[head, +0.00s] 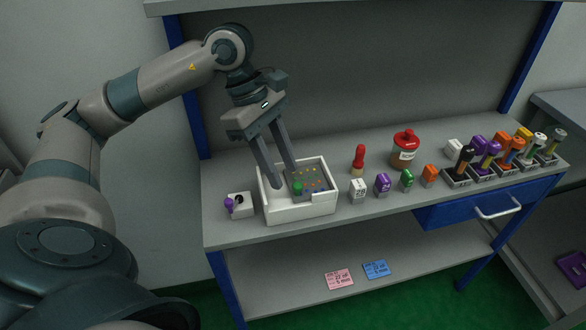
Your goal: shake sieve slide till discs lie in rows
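A white open tray (301,210) stands on the workbench below my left gripper. Inside it lies a grey plate (319,176), likely the sieve slide, with several small coloured discs on it. A green knob (297,188) stands at the plate's near left side. My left gripper (285,177) reaches down over the left part of the tray, its two long fingers apart with nothing seen between them. I cannot tell whether a fingertip touches the knob or plate. The discs are too small to tell whether they lie in rows. My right gripper is out of view.
A white block with a purple knob (229,205) stands left of the tray. To the right are a red-topped jar (405,148), a red bottle (359,158), several small coloured blocks and a row of handled tools. A blue drawer (490,205) hangs below the bench top (230,230).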

